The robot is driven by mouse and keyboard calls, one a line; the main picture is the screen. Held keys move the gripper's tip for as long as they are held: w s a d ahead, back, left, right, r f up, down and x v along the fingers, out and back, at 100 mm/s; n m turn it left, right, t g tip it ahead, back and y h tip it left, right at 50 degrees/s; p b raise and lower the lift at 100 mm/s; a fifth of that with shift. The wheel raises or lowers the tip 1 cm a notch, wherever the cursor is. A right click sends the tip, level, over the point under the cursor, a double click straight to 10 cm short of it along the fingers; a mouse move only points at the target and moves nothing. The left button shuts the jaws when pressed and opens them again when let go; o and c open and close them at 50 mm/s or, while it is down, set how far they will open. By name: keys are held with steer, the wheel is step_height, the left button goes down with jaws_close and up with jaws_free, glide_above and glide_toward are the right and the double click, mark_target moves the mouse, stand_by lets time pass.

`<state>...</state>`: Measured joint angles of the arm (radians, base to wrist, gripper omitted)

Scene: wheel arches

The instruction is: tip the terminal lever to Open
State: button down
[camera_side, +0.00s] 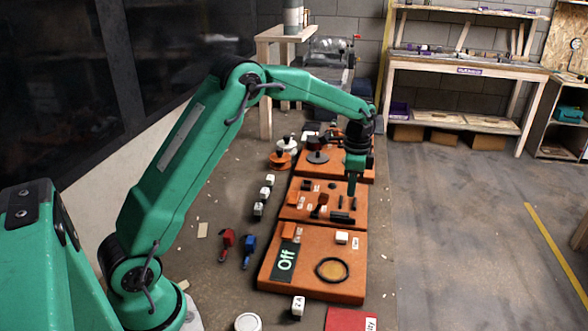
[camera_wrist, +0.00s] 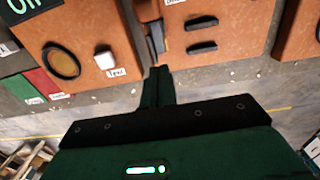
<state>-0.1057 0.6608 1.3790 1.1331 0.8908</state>
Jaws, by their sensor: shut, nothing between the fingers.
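The middle orange board (camera_side: 290,214) carries several small dark parts and white labels too small to read. I cannot tell for certain which part is the terminal lever. In the wrist view a dark grey upright piece (camera_wrist: 155,38), possibly the lever, stands at the edge of an orange board just beyond my fingertips. My gripper (camera_side: 351,193) points down over the right part of the middle board, with its fingers together and empty. In the wrist view my gripper (camera_wrist: 160,73) ends close to that piece; I cannot tell whether they touch.
The near board (camera_side: 315,290) has a dark "Off" panel (camera_side: 285,262), a white block (camera_side: 342,237) and a black ring (camera_side: 332,270). Two black bars (camera_wrist: 202,34) lie right of the grey piece. Red (camera_side: 227,240) and blue (camera_side: 249,246) items lie left of the boards. Floor at right is clear.

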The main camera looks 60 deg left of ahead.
mark_target(329, 196)
step_height(329, 196, down, 5)
steer(key=shift+s+a+r, duration=0.1)
steer(key=shift+r, duration=0.05)
steer(key=shift+s+a+r, duration=0.6)
steer(key=shift+s+a, duration=0.05)
steer(key=shift+a, duration=0.05)
steer(key=shift+s+a+r, duration=0.3)
steer(key=shift+s+a, duration=0.3)
steer(key=shift+s, duration=0.05)
steer(key=shift+s+a+r+t, duration=0.3)
steer(key=shift+t, duration=0.1)
steer(key=shift+s+a+r, duration=0.2)
steer(key=shift+s+a, duration=0.1)
steer(key=shift+s+a+r, duration=0.2)
steer(key=shift+s+a, duration=0.35)
steer(key=shift+s+a+r, duration=0.15)
steer(key=shift+s+a, duration=0.4)
steer(key=shift+r, duration=0.2)
steer(key=shift+w+r, duration=0.1)
steer(key=shift+r, duration=0.5)
